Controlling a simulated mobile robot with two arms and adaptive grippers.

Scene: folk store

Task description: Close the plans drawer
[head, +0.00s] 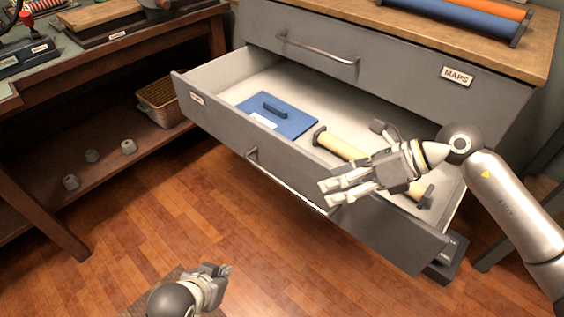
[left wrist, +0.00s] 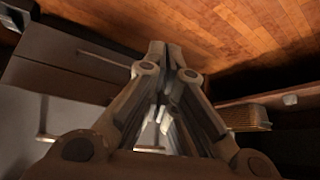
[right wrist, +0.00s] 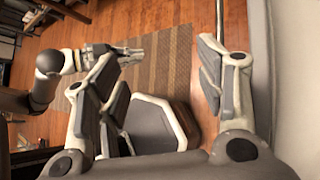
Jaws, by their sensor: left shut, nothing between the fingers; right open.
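The plans drawer (head: 225,128) is the lower grey drawer, pulled far out, with a small label near its left end, too small to read. Its long metal handle (head: 285,179) runs across the front. My right gripper (head: 330,193) is open at the drawer front, by the handle's right end. In the right wrist view, the handle bar (right wrist: 219,15) shows beyond the right finger, near the grey drawer front (right wrist: 258,70). My left gripper (head: 226,270) is shut and empty, low in front of the drawer and apart from it.
A blue flat case (head: 290,122) and a cream roll (head: 340,146) lie inside the drawer. The closed MAPS drawer (head: 400,75) is above. A wooden bench (head: 120,50) stands left, with a wicker basket (head: 160,103) on its low shelf. Wood floor in front is mostly clear.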

